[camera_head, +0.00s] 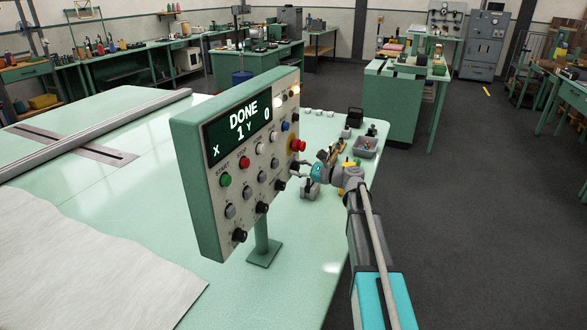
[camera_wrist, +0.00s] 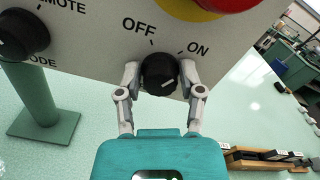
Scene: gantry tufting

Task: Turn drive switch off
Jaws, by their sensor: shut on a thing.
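The drive switch (camera_wrist: 160,72) is a black knob below the OFF and ON labels, seen in the wrist view. A small white mark shows on its lower right; I cannot tell surely which label it is set to. My gripper (camera_wrist: 159,76) has one finger on each side of the knob and is shut on it. The control panel (camera_head: 188,160) stands on a post on the green table in the head view, its display reading DONE, X 1, Y 0.
A red and yellow stop button (camera_head: 297,145) sits just above my gripper; its edge also shows in the wrist view (camera_wrist: 200,8). Another black knob (camera_wrist: 20,35) is to the left. A grey bin (camera_head: 364,147) and small items stand on the table behind my gripper.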

